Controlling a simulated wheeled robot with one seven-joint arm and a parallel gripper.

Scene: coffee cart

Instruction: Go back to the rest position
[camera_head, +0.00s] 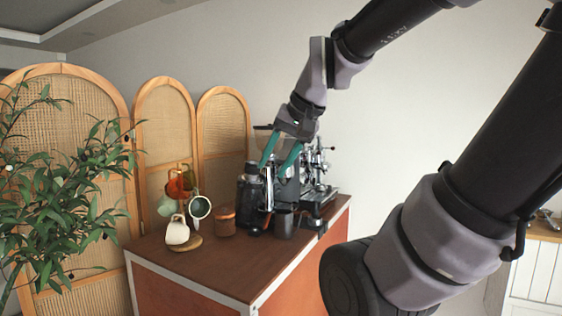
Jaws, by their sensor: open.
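My gripper (278,158) has two teal fingers spread apart with nothing visible between them. It points down over the back part of the coffee cart (205,272), in front of the espresso machine (318,180) and the black grinder (250,192). The fingertips overlap these machines in the picture, and I cannot tell whether they touch anything. My arm reaches in from the upper right and hides part of the wall and machine.
A mug tree with hanging cups, including a cream mug (177,230), stands at the cart's left. A brown canister (225,221) and a dark cup (284,222) stand nearby. A plant (65,190) and rattan screens (165,110) are left. The cart's front top is clear.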

